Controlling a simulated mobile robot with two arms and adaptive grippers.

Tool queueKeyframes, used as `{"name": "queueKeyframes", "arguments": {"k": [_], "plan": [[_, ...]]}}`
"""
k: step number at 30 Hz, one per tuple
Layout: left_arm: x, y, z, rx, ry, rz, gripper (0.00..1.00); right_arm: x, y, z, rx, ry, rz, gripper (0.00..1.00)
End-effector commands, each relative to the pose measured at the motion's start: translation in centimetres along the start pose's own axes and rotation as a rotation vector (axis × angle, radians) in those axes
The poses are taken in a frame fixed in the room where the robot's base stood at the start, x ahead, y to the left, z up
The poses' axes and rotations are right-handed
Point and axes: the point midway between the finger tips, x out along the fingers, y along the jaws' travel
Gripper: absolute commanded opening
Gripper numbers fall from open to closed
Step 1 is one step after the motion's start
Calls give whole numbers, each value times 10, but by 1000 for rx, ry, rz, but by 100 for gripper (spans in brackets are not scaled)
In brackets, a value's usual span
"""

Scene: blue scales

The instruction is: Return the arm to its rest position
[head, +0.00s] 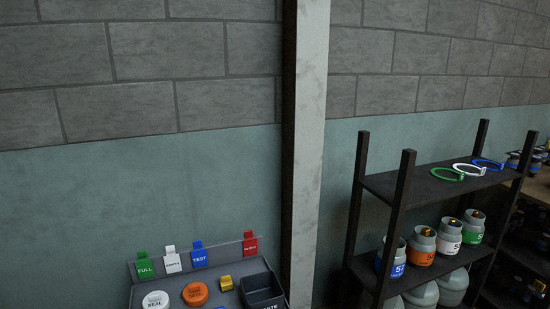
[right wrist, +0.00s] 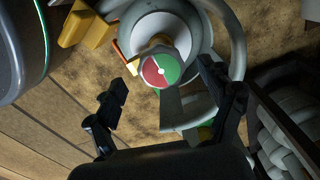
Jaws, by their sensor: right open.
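My right gripper (right wrist: 165,84) shows in the right wrist view with its two dark fingers spread apart. Nothing is held between them. Beyond the fingertips is a round red and green disc (right wrist: 160,71) with a white mark on it, in front of a white and grey round body (right wrist: 170,32). I cannot tell how far the fingers are from it. Neither arm shows in the head view, and my left gripper is in no view.
In the head view, a dark shelf rack (head: 430,184) holds coloured rings and several grey cylinders. A grey station with coloured tags, round caps and a dark bin (head: 263,292) stands lower centre. A pale post (head: 308,150) rises behind. Brass-coloured parts (right wrist: 82,25) show in the wrist view.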

Motion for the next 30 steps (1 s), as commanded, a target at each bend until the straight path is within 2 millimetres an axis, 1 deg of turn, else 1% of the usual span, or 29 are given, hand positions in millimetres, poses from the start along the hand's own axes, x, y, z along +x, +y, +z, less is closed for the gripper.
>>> {"name": "queueKeyframes", "arguments": {"k": [3, 9, 12, 14, 17, 20, 21, 23, 27, 30], "plan": [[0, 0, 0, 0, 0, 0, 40, 8, -1, -1, 0, 2, 2, 82], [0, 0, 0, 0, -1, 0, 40, 17, 0, -2, 1, 2, 0, 82], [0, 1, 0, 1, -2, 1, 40, 18, -1, -2, 2, 3, -2, 82], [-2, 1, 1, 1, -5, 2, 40, 14, -1, -2, 2, 2, -2, 82], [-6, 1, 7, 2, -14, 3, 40, -2, -1, -3, 1, 3, -3, 82], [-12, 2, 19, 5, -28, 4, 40, -32, -1, -3, 0, 3, -3, 82], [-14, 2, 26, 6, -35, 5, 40, -46, -1, -2, 0, 3, -3, 82], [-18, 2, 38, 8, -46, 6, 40, -66, -1, -2, 0, 3, -2, 82], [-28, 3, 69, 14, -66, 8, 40, -108, 0, -2, 0, 3, -2, 82], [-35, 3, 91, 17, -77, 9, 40, -131, 0, -2, 0, 3, -1, 82]]}}
